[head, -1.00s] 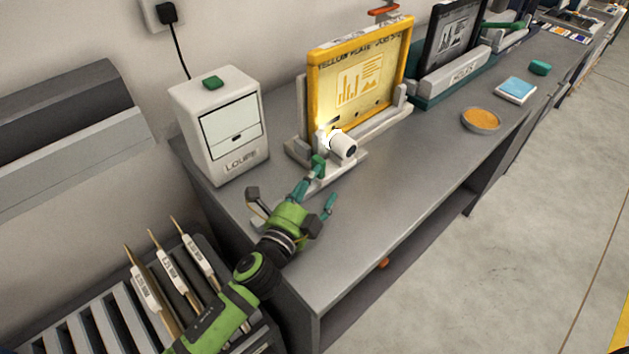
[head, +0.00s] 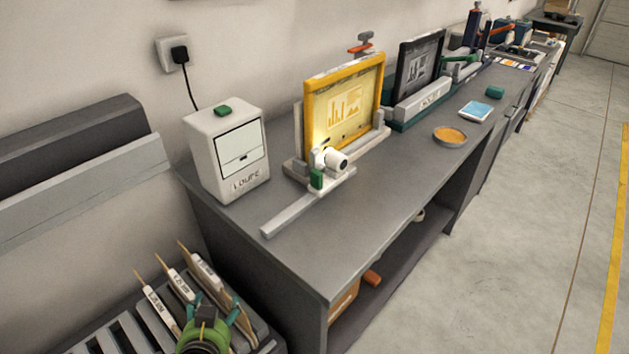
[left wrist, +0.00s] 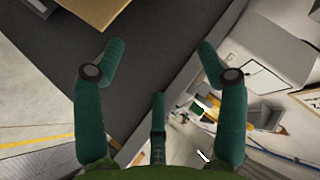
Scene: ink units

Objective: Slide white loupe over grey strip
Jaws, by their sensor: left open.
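The white loupe (head: 333,157), a short white barrel with a dark end, sits on a pale base (head: 336,179) with a green knob (head: 317,179). It stands at the lower left front of the yellow-framed plate (head: 341,105), and a bright glow falls on the plate beside it. A light grey bar (head: 290,218) runs from the base toward the bench's front left. Whether this bar is the grey strip I cannot tell. My left gripper (head: 211,304) is open and empty, well away from the loupe, by the tool rack; its spread teal fingers (left wrist: 160,62) fill the left wrist view.
A white box labelled LOUPE (head: 227,152) stands left of the plate. A black-framed plate (head: 420,66), a bowl of orange material (head: 450,136) and a blue pad (head: 475,111) are farther right. Tools with pale labelled handles (head: 180,286) stand in the rack. The bench's front is clear.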

